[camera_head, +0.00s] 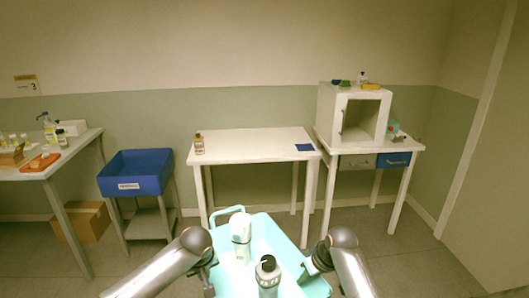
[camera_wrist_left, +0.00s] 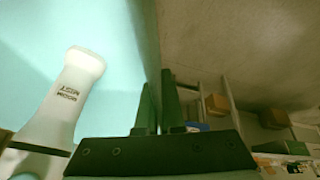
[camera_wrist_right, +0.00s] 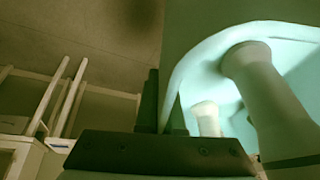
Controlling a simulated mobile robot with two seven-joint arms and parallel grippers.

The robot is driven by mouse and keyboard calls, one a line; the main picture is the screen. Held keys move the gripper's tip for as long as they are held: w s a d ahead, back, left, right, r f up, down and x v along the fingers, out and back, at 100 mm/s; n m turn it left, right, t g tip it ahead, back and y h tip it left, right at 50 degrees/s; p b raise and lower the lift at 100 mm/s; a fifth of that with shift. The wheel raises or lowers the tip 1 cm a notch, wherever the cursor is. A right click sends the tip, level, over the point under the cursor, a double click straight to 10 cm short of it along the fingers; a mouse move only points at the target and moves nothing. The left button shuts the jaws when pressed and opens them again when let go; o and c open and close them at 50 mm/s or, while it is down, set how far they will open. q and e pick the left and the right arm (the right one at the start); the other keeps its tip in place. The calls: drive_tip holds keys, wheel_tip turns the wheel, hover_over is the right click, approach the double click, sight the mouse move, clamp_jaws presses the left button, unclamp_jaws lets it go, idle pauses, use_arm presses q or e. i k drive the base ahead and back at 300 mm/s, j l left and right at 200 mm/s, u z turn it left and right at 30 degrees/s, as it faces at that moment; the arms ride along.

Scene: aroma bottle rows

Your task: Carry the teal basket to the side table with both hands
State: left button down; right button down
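The teal basket (camera_head: 283,238) is in front of me at the bottom of the head view, held off the tables. A white bottle (camera_head: 241,228) and a grey-green, dark-capped bottle (camera_head: 268,282) stand in it. My left gripper (camera_head: 211,264) is at its left wall; in the left wrist view the wall lies between the fingers (camera_wrist_left: 160,108). My right gripper (camera_head: 308,268) is at its right wall; in the right wrist view the rim (camera_wrist_right: 178,88) runs between the fingers. Both look shut on it. A white table (camera_head: 250,147) stands ahead; I cannot tell which table is the side table.
A small bottle (camera_head: 199,144) and a blue patch (camera_head: 304,147) are on the white table, its middle clear. A blue bin (camera_head: 135,174) on a stand and a cluttered table (camera_head: 85,140) are left. A white cabinet (camera_head: 326,115) sits on a drawer table (camera_head: 408,146) at right.

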sight(253, 141)
drive_tip(key=i, duration=3.7)
drive_tip(key=i+u, duration=0.2)
drive_tip(key=k, duration=0.1)
